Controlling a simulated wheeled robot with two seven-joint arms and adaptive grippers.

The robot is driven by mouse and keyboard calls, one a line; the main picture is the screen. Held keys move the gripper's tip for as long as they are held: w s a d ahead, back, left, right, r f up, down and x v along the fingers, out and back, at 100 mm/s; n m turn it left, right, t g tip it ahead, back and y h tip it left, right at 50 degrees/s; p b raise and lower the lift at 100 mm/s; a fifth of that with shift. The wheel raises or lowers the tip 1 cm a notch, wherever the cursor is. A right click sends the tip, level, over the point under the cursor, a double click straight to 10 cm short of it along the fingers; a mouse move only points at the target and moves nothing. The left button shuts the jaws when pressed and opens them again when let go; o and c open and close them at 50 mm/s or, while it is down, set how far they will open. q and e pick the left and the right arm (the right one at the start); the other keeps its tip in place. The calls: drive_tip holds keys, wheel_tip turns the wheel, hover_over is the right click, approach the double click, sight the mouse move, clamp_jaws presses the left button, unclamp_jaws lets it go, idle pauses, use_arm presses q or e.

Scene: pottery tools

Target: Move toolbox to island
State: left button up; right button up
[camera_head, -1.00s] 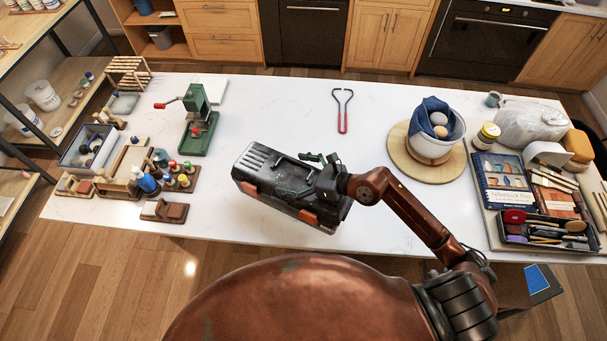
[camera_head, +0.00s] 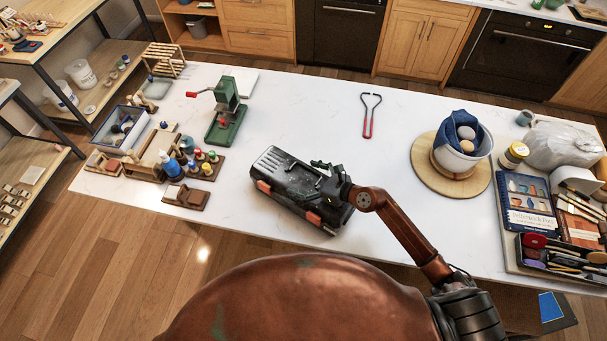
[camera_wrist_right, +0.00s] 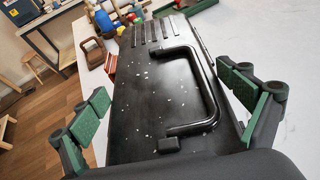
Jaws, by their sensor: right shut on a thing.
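The toolbox (camera_head: 285,180) is dark grey and worn, with orange latches on its near side and a bar handle on its lid. In the head view it is over the front part of the white-topped island (camera_head: 330,140); I cannot tell whether it touches the top. My right gripper (camera_head: 332,182) is at the toolbox's right end. In the right wrist view, its green-padded fingers lie on either side of the toolbox (camera_wrist_right: 150,100), with the handle between them, and it is shut on the toolbox. My left gripper is not in view.
A green press (camera_head: 227,112) and a rack of small bottles (camera_head: 200,170) stand to the left. A red-handled tool (camera_head: 368,125) lies behind. A white bowl (camera_head: 455,160) on a round board, books (camera_head: 527,205) and a tool tray (camera_head: 560,257) are to the right. Shelves (camera_head: 95,75) stand far left.

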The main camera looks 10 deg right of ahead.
drive_tip(key=shift+w+r, duration=0.1)
drive_tip(key=shift+r, duration=0.1)
drive_tip(key=o, duration=1.8)
drive_tip(key=shift+f, duration=0.2)
drive_tip(key=shift+c, duration=0.2)
drive_tip(key=b+v, duration=0.2)
drive_tip(key=v, duration=0.9)
drive_tip(key=shift+s+d+r, duration=0.3)
drive_tip(key=shift+s+d, duration=0.05)
drive_tip(key=shift+s, duration=0.15)
